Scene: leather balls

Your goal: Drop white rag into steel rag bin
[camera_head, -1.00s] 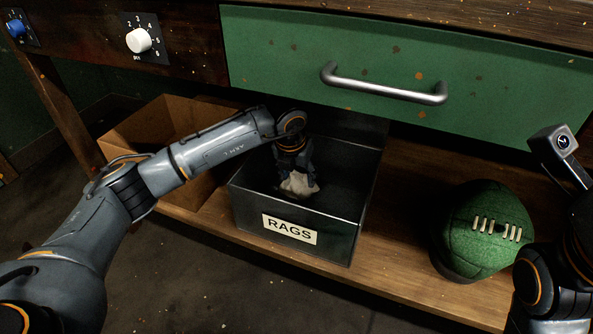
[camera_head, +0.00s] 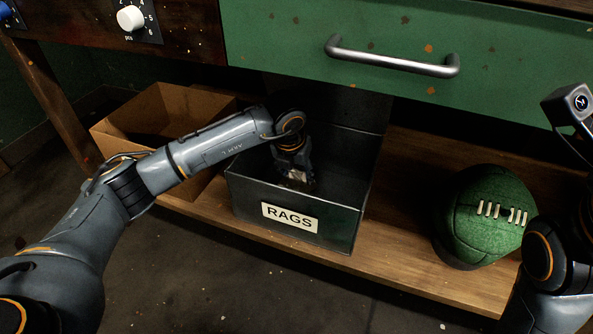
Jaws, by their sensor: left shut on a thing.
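The steel rag bin (camera_head: 345,228) is a dark metal box labelled RAGS, standing open on the wooden shelf. My left gripper (camera_head: 297,180) reaches down inside it, pointing downward, shut on the white rag (camera_head: 297,175). Only a small pale patch of the rag shows at the fingertips; the rest is hidden by the gripper and the bin's front wall. I cannot tell whether the rag touches the bin floor. My right arm shows at the right edge, but its gripper fingers are out of view.
An open cardboard box (camera_head: 125,145) stands left of the bin, behind my left arm. A green leather ball (camera_head: 487,222) with white laces sits on the shelf (camera_head: 400,245) to the right. A green drawer (camera_head: 290,45) with a metal handle (camera_head: 392,58) overhangs the bin's back.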

